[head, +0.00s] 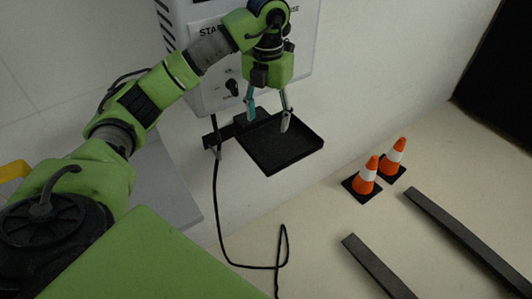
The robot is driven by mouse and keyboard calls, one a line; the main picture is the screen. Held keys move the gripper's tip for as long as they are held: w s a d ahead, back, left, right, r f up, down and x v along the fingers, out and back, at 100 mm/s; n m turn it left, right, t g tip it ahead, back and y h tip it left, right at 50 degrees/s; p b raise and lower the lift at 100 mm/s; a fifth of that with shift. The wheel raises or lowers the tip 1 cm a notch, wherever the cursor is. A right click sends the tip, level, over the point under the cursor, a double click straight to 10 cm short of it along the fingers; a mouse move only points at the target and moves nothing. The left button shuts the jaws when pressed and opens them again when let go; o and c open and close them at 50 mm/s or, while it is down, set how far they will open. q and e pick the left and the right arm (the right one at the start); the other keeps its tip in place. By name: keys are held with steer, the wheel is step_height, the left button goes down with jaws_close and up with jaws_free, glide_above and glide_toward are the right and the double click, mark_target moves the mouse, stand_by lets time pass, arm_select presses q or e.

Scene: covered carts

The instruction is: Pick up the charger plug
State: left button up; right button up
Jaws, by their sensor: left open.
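A black cable (217,205) hangs from the left side of a black tray (285,150), which is fixed below a white wall unit. The cable loops down near the floor. I cannot clearly make out the charger plug; dark shapes at the tray's left and back edge blend together. I cannot tell whether the fingertips touch the tray. My right gripper is not in view.
The white wall unit (203,75) has a dark knob and lettering and stands behind my left arm. Two orange and white cones (366,176) (392,158) stand on the floor at right. Dark floor bars (377,267) lie at lower right. Floor between tray and cones is clear.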

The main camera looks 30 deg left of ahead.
arm_select(q)
steer(key=shift+r, duration=0.95)
